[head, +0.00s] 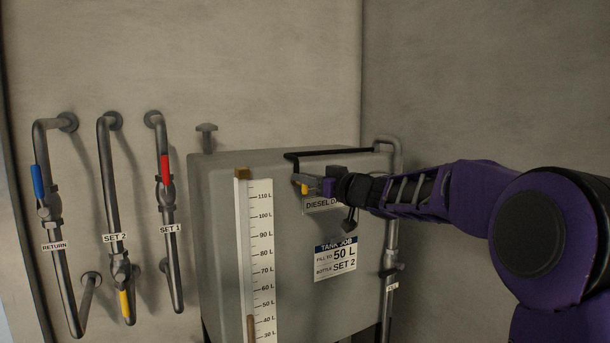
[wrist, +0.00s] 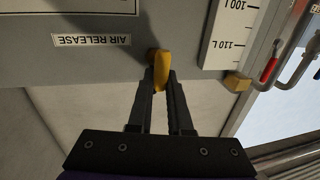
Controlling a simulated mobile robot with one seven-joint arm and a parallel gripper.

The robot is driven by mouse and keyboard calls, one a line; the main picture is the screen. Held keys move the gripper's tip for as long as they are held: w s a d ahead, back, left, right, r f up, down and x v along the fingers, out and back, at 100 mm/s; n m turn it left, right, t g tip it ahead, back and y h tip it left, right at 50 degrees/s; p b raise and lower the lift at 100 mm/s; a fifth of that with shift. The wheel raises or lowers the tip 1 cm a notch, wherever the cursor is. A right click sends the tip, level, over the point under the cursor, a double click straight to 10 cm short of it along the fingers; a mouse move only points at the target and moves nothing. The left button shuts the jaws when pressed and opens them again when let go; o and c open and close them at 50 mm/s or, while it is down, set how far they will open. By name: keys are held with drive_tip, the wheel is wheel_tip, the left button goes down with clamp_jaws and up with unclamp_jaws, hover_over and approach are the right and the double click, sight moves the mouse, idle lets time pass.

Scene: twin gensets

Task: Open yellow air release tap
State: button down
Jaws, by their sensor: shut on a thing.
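The yellow air release tap (head: 304,189) is near the top front edge of the grey tank (head: 220,230). In the wrist view the yellow tap handle (wrist: 162,69) sits between my fingertips, beside the upside-down AIR RELEASE label (wrist: 91,41). My gripper (wrist: 161,85) is shut on this handle. In the head view my gripper (head: 316,185) reaches in from the right and hides part of the tap and the DIESEL label below it.
A black rail (head: 330,153) runs above my gripper on the tank top. A level gauge (head: 262,250) stands left of it. A fill pipe (head: 391,280) runs down the tank's right side. Pipes with blue (head: 38,184), yellow (head: 125,304) and red (head: 165,168) levers are on the left wall.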

idle(0.3)
drive_tip(key=c, duration=0.8)
unclamp_jaws()
drive_tip(key=shift+c, duration=0.2)
drive_tip(key=v, duration=1.7)
drive_tip(key=shift+d+p, duration=0.25)
drive_tip(key=shift+p, duration=0.05)
drive_tip(key=shift+s+a, duration=0.1)
